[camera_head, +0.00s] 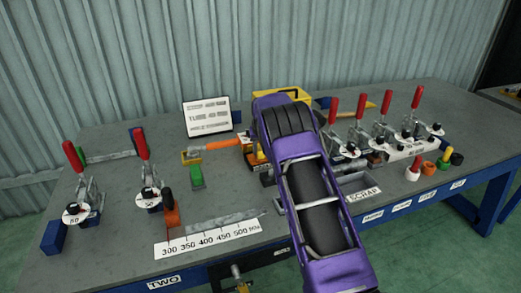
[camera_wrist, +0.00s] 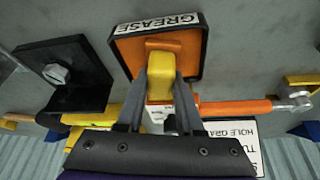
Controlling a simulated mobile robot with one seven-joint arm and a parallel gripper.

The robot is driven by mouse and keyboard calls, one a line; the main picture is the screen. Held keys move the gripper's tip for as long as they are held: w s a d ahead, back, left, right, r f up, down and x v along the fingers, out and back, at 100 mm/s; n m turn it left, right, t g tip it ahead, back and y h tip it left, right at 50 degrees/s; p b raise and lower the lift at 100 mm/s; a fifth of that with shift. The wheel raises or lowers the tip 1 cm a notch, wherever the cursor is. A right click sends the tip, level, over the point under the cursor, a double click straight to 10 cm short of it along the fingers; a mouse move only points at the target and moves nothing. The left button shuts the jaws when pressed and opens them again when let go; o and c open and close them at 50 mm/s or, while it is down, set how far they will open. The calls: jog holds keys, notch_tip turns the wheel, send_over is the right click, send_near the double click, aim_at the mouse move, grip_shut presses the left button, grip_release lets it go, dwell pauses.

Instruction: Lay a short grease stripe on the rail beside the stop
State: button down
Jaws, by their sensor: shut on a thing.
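In the wrist view my gripper (camera_wrist: 160,112) is shut on a yellow block-shaped grease applicator (camera_wrist: 160,78). The applicator is at an orange holder with a black rim (camera_wrist: 197,62), labelled GREASE. I cannot tell whether it still rests in the holder. In the head view my purple arm hides the gripper and most of that spot. A grey metal rail (camera_head: 222,220) lies on the bench behind a number scale (camera_head: 208,239). An upright orange-red stop (camera_head: 171,212) stands at its left end. No grease stripe can be made out on the rail.
Toggle clamps with red handles stand left (camera_head: 142,165) and right (camera_head: 361,112) on the bench. An orange-handled tool (camera_wrist: 235,107) lies close to my gripper, and a black angle bracket (camera_wrist: 62,75) stands beside the holder. A sign (camera_head: 207,116) stands at the back.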

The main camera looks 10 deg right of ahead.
aim_at(261, 148)
jog(key=shift+r+p, duration=1.75)
jog(key=shift+r, duration=1.7)
